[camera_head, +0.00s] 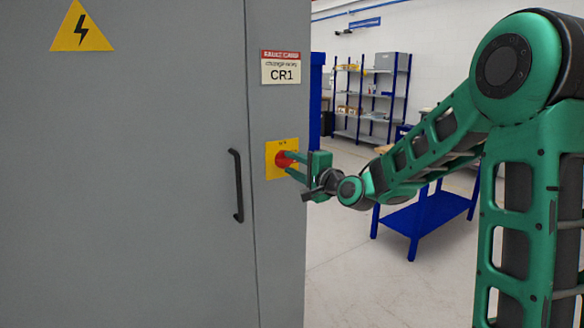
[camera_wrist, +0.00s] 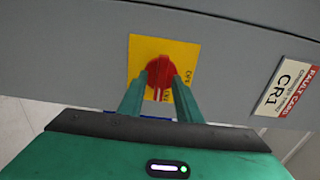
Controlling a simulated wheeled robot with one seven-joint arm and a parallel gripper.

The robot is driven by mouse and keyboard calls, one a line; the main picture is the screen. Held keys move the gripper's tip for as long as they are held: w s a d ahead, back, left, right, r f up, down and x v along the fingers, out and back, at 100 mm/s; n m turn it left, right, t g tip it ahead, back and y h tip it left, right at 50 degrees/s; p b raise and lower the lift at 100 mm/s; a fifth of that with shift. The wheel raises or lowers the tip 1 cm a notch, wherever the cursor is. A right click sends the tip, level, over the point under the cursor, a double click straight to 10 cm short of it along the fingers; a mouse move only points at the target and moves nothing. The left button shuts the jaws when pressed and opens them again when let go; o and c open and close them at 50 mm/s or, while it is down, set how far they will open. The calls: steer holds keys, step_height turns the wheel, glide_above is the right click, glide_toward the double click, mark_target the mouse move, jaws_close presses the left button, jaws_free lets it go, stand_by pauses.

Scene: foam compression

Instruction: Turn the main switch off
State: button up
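The main switch is a red rotary knob (camera_wrist: 161,72) on a yellow plate (camera_wrist: 140,52), fixed to the front of a grey cabinet. It also shows in the head view as a red knob (camera_head: 284,158) on its yellow plate (camera_head: 271,171). My gripper (camera_wrist: 160,80) is at the switch, with its two green fingers apart. In the wrist view the fingertips lie on either side of the knob's lower part, with a gap between them. I cannot tell whether they touch it. In the head view my gripper (camera_head: 290,163) reaches the knob from the right and partly hides it.
The grey cabinet (camera_head: 130,180) fills the left side, with a black door handle (camera_head: 237,186) left of the switch. A "CR1" card (camera_head: 281,72) is above the switch. A blue table (camera_head: 425,212) and shelves (camera_head: 372,95) stand behind.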

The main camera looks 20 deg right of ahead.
steer(key=shift+w, duration=0.15)
jaws_close()
steer(key=shift+f+n, duration=0.1)
steer(key=shift+n, duration=0.3)
steer(key=n, duration=1.7)
steer(key=shift+f, duration=0.2)
stand_by(0.3)
